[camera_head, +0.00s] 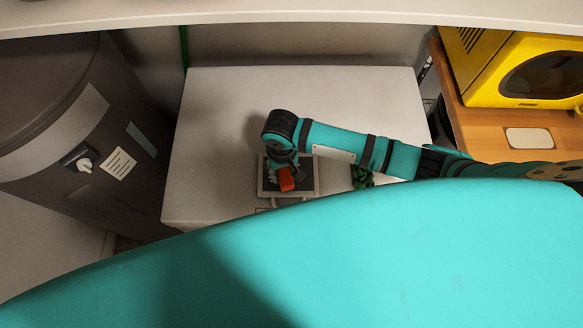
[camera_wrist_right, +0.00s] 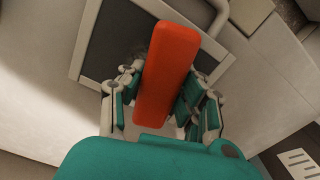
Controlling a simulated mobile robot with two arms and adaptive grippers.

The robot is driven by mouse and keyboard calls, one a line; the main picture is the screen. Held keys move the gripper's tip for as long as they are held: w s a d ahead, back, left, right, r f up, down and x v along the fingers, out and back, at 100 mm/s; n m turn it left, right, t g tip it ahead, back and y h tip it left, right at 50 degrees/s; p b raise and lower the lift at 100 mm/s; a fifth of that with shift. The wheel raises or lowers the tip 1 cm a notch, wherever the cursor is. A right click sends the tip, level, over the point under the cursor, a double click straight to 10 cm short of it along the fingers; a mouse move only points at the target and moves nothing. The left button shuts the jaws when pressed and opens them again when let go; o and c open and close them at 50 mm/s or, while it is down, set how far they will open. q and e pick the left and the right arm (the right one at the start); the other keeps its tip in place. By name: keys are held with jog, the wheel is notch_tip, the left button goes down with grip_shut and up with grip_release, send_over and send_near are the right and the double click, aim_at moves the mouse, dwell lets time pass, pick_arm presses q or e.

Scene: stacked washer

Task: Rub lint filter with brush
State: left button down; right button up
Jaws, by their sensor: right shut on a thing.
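The lint filter (camera_head: 309,174) is a dark screen in a pale frame with a handle, lying on the white appliance top. In the right wrist view the filter (camera_wrist_right: 112,38) lies behind the brush, its tube handle at the top. My right gripper (camera_head: 284,171) is over the filter, its fingers pointing down. It is shut on the brush (camera_head: 287,179), an orange-red block held between the fingers in the right wrist view (camera_wrist_right: 168,70). The brush's far end is over or against the screen; I cannot tell if it touches. My left gripper is not in view.
The white top (camera_head: 215,130) is clear to the left of and behind the filter. A dark green object (camera_head: 362,176) is partly hidden by my right arm. A dark grey cylinder (camera_head: 70,130) stands left. A yellow microwave (camera_head: 490,65) sits on a wooden surface (camera_head: 480,120) right.

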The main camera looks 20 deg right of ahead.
aim_at(267, 172)
jog(key=shift+w+a+f, duration=0.1)
jog(key=shift+w+a, duration=0.1)
jog(key=shift+a, duration=0.5)
jog(key=shift+w+a, duration=0.15)
jog(key=shift+a, duration=0.6)
jog(key=shift+w+a+f, duration=0.1)
jog(key=shift+w+a, duration=0.1)
jog(key=shift+a, duration=0.5)
jog(key=shift+r, duration=0.1)
jog(key=shift+w+r, duration=0.1)
jog(key=shift+r, duration=2.85)
notch_tip(267, 172, up, 3)
jog(key=shift+d, duration=0.1)
